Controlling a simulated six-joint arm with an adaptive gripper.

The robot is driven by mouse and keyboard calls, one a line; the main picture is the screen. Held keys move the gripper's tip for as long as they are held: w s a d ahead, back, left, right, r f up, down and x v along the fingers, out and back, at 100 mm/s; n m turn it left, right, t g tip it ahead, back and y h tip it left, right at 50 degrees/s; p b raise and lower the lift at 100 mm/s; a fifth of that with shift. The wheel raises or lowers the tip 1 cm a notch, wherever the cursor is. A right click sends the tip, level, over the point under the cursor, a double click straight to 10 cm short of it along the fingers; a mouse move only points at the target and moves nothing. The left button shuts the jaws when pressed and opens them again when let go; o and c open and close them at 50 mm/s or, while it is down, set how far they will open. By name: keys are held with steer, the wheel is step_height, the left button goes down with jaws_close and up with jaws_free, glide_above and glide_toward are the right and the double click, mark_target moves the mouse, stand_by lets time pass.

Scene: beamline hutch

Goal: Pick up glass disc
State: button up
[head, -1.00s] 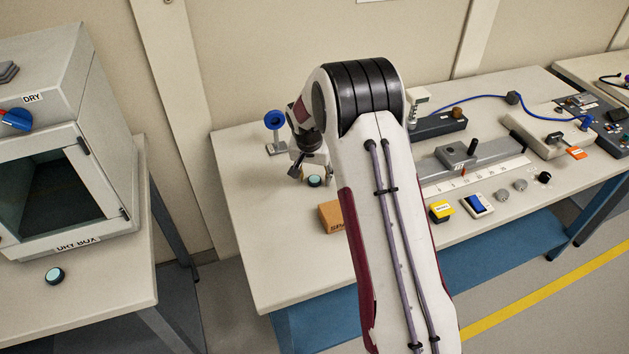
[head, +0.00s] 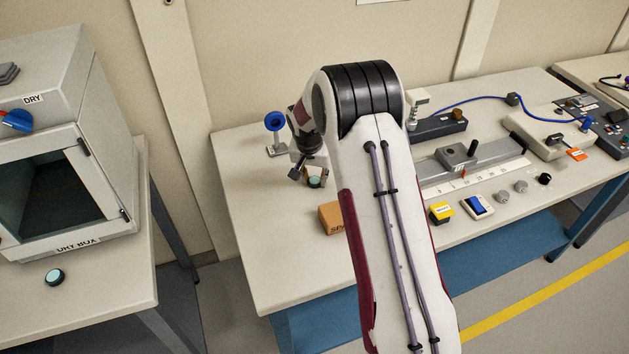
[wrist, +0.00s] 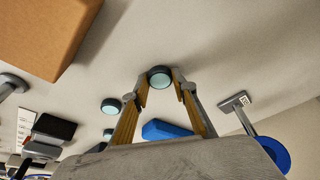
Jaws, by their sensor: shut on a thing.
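A glass disc with a pale teal face and dark rim (wrist: 160,77) sits between my fingertips at the top middle of the wrist view. It also shows in the head view (head: 314,182), on the bench by my gripper (head: 306,178). My gripper (wrist: 160,86) points down with both fingers closed on the disc's sides. The disc appears at bench level; I cannot tell whether it touches the bench. Two similar discs show in the wrist view, one nearer (wrist: 113,106) and one farther (wrist: 108,133). Another teal-faced disc (head: 55,276) lies on the left table.
A brown box (head: 330,217) stands close in front of my gripper. A blue ring on a stand (head: 275,122) stands just behind it. The dry box (head: 65,185) is on the left table. A yellow item (head: 441,212) and rail equipment (head: 470,155) are on the right.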

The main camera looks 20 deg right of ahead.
mark_target(314, 182)
steer(key=shift+r, duration=0.15)
step_height(314, 182, up, 10)
stand_by(0.7)
stand_by(0.8)
